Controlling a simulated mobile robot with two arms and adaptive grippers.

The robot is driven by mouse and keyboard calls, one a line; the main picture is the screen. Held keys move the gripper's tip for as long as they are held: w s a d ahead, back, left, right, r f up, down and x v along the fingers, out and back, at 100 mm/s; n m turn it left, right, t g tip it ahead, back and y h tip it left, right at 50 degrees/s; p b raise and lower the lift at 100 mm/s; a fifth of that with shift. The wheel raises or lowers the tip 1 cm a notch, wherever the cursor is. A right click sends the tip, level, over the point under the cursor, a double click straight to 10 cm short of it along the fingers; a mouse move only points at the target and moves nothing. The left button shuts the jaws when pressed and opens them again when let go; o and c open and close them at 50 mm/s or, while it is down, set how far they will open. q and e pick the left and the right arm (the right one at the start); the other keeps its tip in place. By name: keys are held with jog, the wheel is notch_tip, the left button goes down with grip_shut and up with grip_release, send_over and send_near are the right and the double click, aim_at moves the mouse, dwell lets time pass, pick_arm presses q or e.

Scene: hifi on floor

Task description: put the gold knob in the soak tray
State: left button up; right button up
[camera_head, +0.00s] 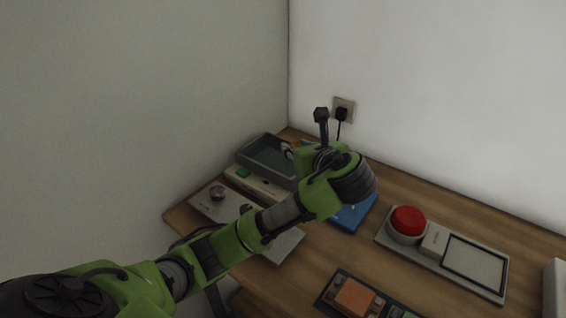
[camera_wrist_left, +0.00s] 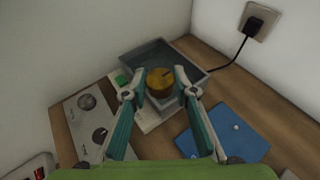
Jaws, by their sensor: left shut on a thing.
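The gold knob (camera_wrist_left: 160,80) shows between the fingertips in the left wrist view. My left gripper (camera_wrist_left: 161,93) is shut on it. The soak tray (camera_wrist_left: 190,54) is a grey, open, rectangular tray in the back corner of the table. In the wrist view the knob overlaps the tray's near part; its exact height over the tray cannot be told. In the head view the tray (camera_head: 246,159) is left of my left gripper (camera_head: 290,150), which is largely hidden behind its own wrist. My right gripper is not in view.
A metal panel with knobs (camera_wrist_left: 83,122) and a pale device with a green button (camera_head: 243,173) lie left of the tray. A blue plate (camera_head: 352,215) lies to the right. A red-button panel (camera_head: 408,221) and an orange-topped device (camera_head: 354,296) are farther right. A plug and cord (camera_wrist_left: 252,24) are on the wall.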

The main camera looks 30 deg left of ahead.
pick_arm(q)
jog(key=w+a+f, duration=0.7)
jog(key=w+f, duration=0.1)
jog(key=shift+a+f, duration=0.2)
jog(key=shift+a, duration=0.15)
jog(key=shift+w+a+f, duration=0.1)
jog(key=shift+a+f, duration=0.05)
jog(key=shift+f, duration=0.1)
notch_tip(320, 180, down, 3)
jog(key=shift+f+p, duration=0.1)
jog(key=shift+p, duration=0.3)
jog(key=shift+f, duration=0.55)
